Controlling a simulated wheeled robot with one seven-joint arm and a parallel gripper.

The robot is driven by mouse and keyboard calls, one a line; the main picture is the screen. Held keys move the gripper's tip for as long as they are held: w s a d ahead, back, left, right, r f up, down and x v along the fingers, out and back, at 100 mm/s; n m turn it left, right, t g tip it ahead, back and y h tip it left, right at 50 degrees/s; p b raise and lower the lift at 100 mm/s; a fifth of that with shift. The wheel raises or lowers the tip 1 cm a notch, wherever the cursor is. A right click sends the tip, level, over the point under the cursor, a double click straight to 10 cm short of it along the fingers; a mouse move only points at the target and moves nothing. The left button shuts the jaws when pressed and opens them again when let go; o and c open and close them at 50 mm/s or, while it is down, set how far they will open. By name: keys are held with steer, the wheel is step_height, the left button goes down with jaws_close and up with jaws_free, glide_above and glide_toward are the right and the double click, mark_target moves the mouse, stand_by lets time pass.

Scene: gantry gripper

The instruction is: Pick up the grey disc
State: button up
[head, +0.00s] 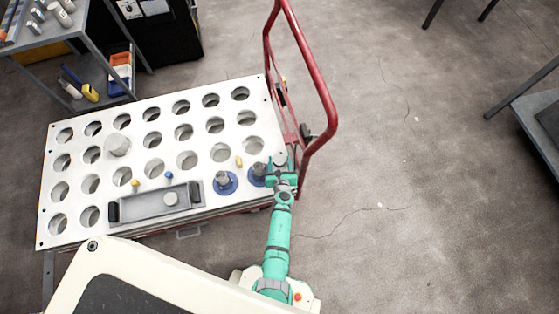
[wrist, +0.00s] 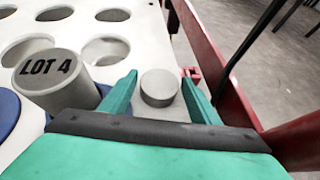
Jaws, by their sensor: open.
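A grey disc (wrist: 159,84) with a round, flat top shows between the two green fingers of my gripper (wrist: 160,77) in the wrist view. The fingers are open, with a gap visible on each side of it. In the head view the disc (head: 279,158) is near the right edge of the white perforated board (head: 84,119), at the end of my green arm. My gripper (head: 281,166) partly covers it there. I cannot tell how far the fingertips are above the surface.
Another grey cylinder (head: 222,178) stands on a blue ring. A grey tray (head: 150,205) lies on the board. A red handle rail (head: 318,80) rises along the board's right side.

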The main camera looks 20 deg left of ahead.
steer(key=shift+x, duration=0.8)
steer(key=c, duration=1)
steer(key=shift+o, duration=0.2)
steer(key=shift+r, duration=0.15)
steer(key=shift+r, duration=0.35)
